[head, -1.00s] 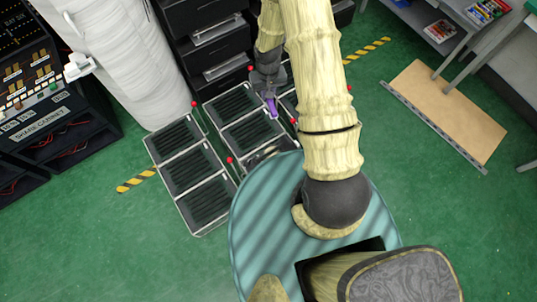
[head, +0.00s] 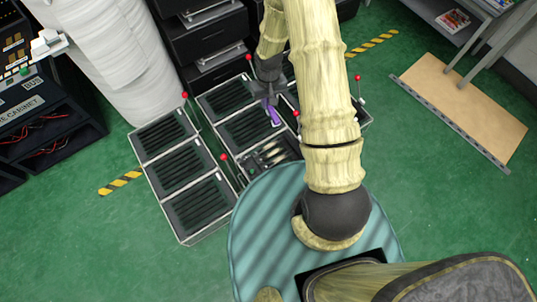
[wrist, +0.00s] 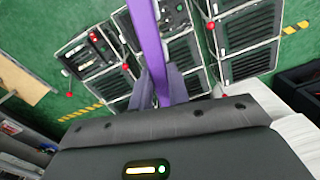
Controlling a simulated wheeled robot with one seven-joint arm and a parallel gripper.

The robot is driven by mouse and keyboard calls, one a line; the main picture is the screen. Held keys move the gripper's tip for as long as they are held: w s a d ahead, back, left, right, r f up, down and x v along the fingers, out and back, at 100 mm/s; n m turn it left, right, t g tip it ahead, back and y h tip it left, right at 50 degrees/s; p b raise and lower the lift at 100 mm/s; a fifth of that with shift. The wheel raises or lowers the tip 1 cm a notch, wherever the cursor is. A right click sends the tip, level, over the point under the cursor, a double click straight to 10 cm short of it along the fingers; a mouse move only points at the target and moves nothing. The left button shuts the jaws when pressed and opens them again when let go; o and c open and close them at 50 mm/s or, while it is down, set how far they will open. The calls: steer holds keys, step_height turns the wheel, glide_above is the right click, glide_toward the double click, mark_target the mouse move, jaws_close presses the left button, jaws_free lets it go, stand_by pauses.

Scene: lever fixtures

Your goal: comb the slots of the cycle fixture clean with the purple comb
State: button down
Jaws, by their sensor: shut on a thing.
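My gripper (head: 267,90) is shut on the purple comb (head: 271,114). The comb points down over the right part of a slotted black panel (head: 240,131) in the middle column of the fixtures. In the wrist view the comb (wrist: 147,38) runs up from between the jaws (wrist: 160,88), with slotted panels (wrist: 179,60) behind it. I cannot tell whether the comb touches the slots. No label shows which panel is the cycle fixture. My arm hides part of the right column.
Red-knobbed levers (head: 224,157) stand between the columns. A panel with metal parts (head: 268,157) lies nearest my base. Black drawers (head: 211,50) and a white column (head: 85,60) stand behind. A wooden board (head: 465,110) lies right. Green floor (head: 90,240) is clear at front left.

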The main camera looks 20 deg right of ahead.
step_height(320, 180, down, 39)
steer(key=n+b, duration=0.2)
steer(key=b, duration=3.9)
steer(key=shift+s+r, duration=0.1)
steer(key=shift+r, duration=0.05)
steer(key=shift+b, duration=0.3)
step_height(320, 180, down, 6)
steer(key=b, duration=0.5)
steer(key=shift+b, duration=0.35)
step_height(320, 180, up, 24)
steer(key=w+m+p, duration=0.2)
steer(key=m+p, duration=0.1)
steer(key=p, duration=1.7)
steer(key=shift+w, duration=0.15)
